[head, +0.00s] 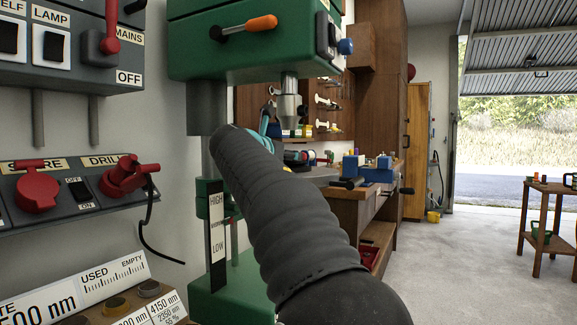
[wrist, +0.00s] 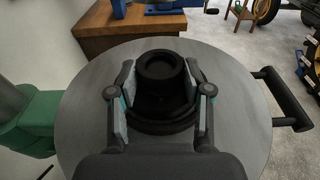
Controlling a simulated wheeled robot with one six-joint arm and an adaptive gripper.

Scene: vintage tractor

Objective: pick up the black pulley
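The black pulley (wrist: 161,82) stands on a round grey metal table (wrist: 235,115) in the wrist view. It has a raised round hub with a recessed top and a wider stepped rim below. My gripper (wrist: 160,70) has one finger on each side of the hub, with the fingers spread wide. The finger pads are very near the hub; whether they touch it is unclear. The gripper's palm hides the near part of the table. In the head view my dark arm covers most of the gripper, and I cannot make out the pulley clearly.
The round table belongs to a green drill press (head: 245,45). Its black handle (wrist: 280,98) sticks out at the right. A wooden workbench (head: 355,205) with a blue vise (head: 365,168) stands behind. Switch panels (head: 75,190) are on the left wall. Open floor (head: 470,260) lies to the right.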

